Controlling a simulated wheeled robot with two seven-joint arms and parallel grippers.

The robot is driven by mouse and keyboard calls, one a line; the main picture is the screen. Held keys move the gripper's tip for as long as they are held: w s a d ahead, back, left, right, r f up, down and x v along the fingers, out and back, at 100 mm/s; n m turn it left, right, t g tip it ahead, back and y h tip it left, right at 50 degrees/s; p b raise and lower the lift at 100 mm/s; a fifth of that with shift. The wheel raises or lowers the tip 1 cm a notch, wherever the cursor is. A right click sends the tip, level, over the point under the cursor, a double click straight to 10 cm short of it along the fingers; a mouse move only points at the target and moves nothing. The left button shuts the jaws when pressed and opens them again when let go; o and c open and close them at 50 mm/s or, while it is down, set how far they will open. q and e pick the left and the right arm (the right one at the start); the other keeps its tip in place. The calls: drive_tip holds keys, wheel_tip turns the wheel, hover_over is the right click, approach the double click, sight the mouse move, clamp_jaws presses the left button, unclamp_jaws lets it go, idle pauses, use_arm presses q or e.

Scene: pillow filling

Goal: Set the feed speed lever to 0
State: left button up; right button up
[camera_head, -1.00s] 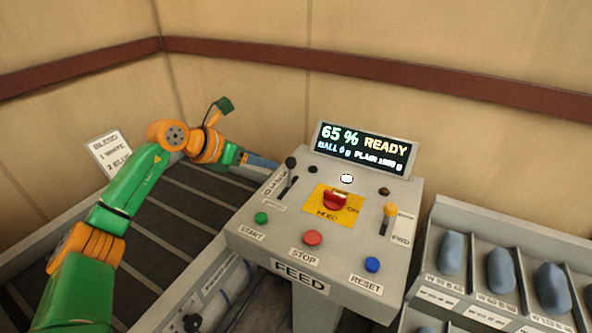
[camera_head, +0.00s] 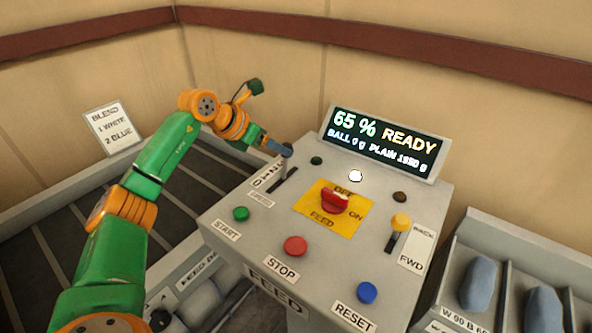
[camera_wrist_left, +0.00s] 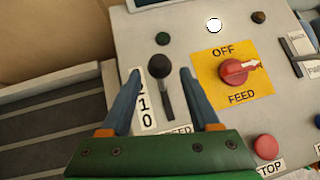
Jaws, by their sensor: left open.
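The feed speed lever has a round black knob (camera_wrist_left: 159,66) on a dark stem, seen in the left wrist view. Its slot (camera_head: 284,181) runs along the left side of the grey control panel, beside a white number scale. In the wrist view the scale (camera_wrist_left: 143,106) shows 1 and 0, with 0 at the near end. The knob stands toward the far end of the slot. My left gripper (camera_wrist_left: 155,74) is open, with one blue finger on each side of the lever and gaps visible. In the head view, the left gripper (camera_head: 279,147) covers most of the knob. My right gripper is not in view.
A red FEED dial (camera_head: 334,202) sits on a yellow plate, pointing toward ON. A yellow-knobbed lever (camera_head: 400,222) is at the right. Green START (camera_head: 241,213), red STOP (camera_head: 295,246) and blue RESET (camera_head: 367,292) buttons line the front. The display (camera_head: 384,143) reads 65 % READY.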

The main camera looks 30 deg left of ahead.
sight(285, 166)
use_arm(q)
wheel_tip(285, 166, down, 2)
drive_tip(key=shift+f+b, duration=0.15)
drive_tip(key=shift+b, duration=0.45)
drive_tip(key=shift+w+d+f+p, duration=0.15)
drive_tip(key=shift+w+p, duration=0.15)
drive_tip(key=shift+w, duration=0.05)
drive_tip(key=p+x, duration=0.2)
drive_tip(key=x, duration=0.3)
drive_tip(key=shift+w+f, duration=0.2)
drive_tip(key=shift+w, duration=0.05)
drive_tip(key=shift+w+d+f, duration=0.15)
drive_tip(key=shift+w+f, duration=0.05)
drive_tip(key=shift+f, duration=0.1)
clamp_jaws()
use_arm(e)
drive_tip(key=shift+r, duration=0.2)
use_arm(q)
drive_tip(key=shift+r, duration=0.15)
